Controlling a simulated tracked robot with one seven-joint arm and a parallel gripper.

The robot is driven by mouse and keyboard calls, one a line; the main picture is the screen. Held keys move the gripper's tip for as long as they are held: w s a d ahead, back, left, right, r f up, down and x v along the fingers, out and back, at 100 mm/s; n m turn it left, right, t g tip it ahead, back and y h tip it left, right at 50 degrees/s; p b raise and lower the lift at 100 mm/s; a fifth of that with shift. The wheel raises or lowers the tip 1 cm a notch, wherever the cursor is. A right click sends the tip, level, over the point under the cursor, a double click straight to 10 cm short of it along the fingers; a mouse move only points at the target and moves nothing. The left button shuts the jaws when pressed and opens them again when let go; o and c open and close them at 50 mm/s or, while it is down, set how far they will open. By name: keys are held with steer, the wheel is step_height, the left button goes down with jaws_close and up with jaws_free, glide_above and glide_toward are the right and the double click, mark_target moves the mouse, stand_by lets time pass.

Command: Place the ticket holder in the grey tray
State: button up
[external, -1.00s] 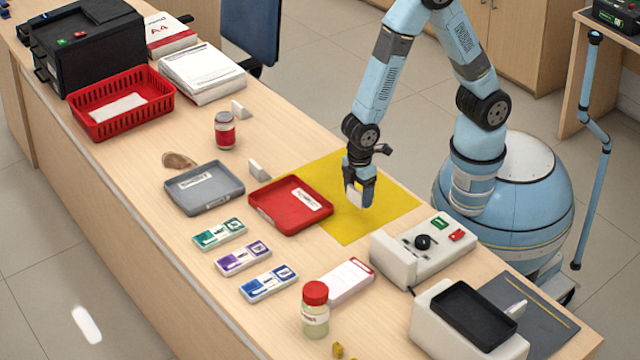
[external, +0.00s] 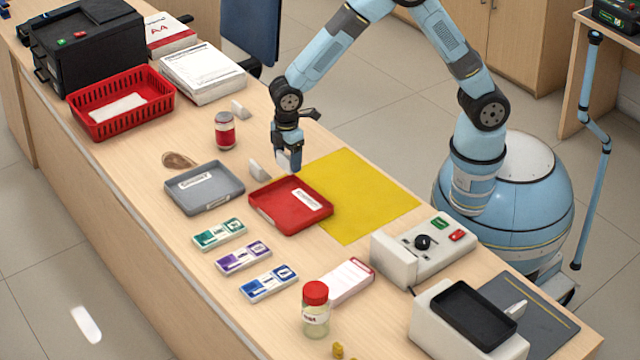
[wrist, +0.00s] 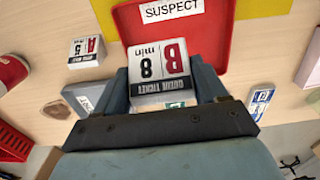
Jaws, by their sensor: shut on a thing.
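My gripper (external: 288,162) is shut on a white ticket holder (external: 283,161). In the wrist view the ticket holder (wrist: 159,73) sits between the fingers, its face reading "B", "8 min" and "QUEUE TICKET". My gripper is above the counter near the far left corner of the red tray (external: 262,211), to the right of the grey tray. The grey tray (external: 176,201) lies on the counter left of the red tray, with a white label inside. In the wrist view the grey tray is mostly hidden behind my gripper.
A white block (external: 257,170) stands between the trays, close to my gripper; another (external: 240,110) stands farther back. A red-labelled jar (external: 225,131) and a brown item (external: 179,160) are beyond the grey tray. Coloured packs (external: 243,257) lie in front.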

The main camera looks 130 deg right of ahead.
steer(key=w+d+r, duration=0.1)
steer(key=w+d, duration=0.2)
steer(key=d, duration=1)
glide_above(211, 188)
step_height(211, 188, down, 9)
steer(key=shift+s+f, duration=0.1)
steer(key=shift+s, duration=0.05)
steer(key=shift+d+f, duration=0.15)
steer(key=shift+f, duration=0.15)
steer(key=shift+w+f, duration=0.2)
steer(key=shift+f, duration=1.25)
steer(key=o, duration=1)
steer(key=shift+o, duration=0.2)
